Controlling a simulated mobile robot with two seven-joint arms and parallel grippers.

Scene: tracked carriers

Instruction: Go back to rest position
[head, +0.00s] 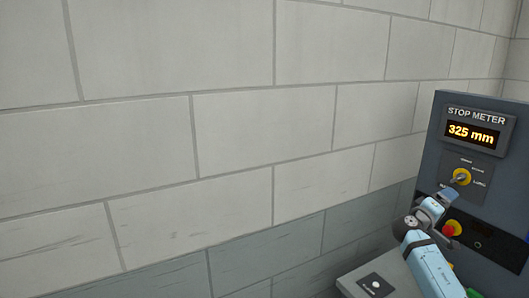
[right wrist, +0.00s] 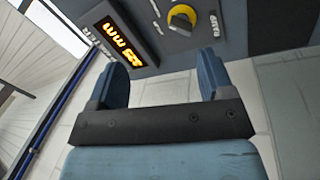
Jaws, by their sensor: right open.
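My right arm reaches in from the lower right of the head view, and its gripper (head: 445,198) is in front of the control panel, near the yellow selector knob (head: 461,177). In the right wrist view the two blue fingers of this gripper (right wrist: 163,80) stand apart with nothing between them. The yellow and black knob (right wrist: 182,18) shows beyond them there, clear of the fingers. My left gripper is not in view.
The dark panel (head: 434,150) stands at the right by a block wall (head: 230,130). Its stop meter (head: 473,133) reads 325 mm. A red button (head: 449,230) sits close to my right gripper. A grey box (head: 352,283) with a black button is below.

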